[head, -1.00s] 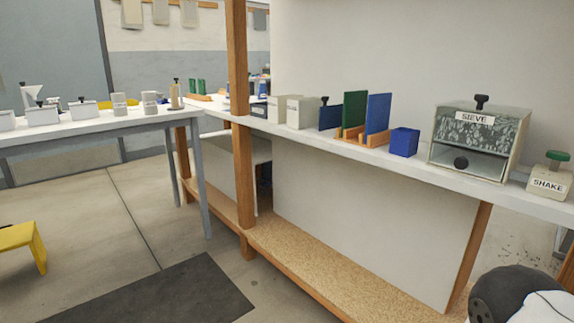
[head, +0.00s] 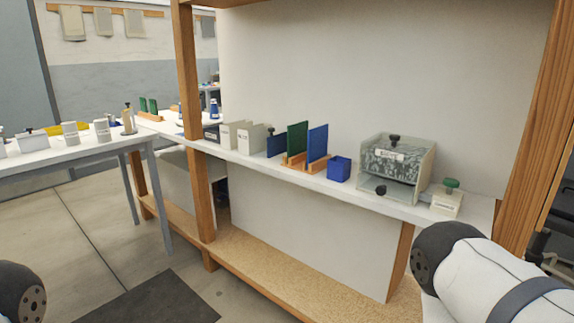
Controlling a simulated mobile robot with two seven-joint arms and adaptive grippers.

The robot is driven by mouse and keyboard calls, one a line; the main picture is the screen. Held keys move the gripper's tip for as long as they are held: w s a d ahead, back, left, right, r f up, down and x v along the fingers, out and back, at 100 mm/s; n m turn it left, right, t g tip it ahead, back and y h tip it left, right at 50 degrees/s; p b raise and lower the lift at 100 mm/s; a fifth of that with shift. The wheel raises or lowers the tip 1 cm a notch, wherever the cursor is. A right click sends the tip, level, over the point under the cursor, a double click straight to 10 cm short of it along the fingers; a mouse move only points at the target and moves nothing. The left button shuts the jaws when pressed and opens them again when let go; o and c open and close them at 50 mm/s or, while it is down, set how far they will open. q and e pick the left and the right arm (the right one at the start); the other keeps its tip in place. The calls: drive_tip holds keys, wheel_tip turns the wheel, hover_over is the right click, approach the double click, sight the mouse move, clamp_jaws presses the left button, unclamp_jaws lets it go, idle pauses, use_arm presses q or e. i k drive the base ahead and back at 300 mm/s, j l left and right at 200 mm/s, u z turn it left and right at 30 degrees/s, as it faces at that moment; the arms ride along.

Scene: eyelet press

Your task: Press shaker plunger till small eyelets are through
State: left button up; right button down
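The shaker (head: 446,203) is a small cream box with a label and a green plunger knob (head: 451,183) on top. It stands upright near the right end of the white shelf. The knob is raised above the box. The sieve box (head: 398,168), with a clear casing, a dark knob on top and another at its lower front, stands just left of it. Its speckled contents show, but single eyelets are too small to tell. White and dark links of my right arm are at the lower right, and part of my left arm is at the lower left. Neither gripper shows.
Left of the sieve stand a blue open box (head: 339,169), blue and green panels in wooden stands (head: 306,163) and cream boxes (head: 251,140). A wooden post (head: 190,120) rises at the shelf front. A white table (head: 80,154) with several containers is at left.

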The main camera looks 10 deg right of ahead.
sight(451, 183)
drive_tip(key=z, duration=1.3)
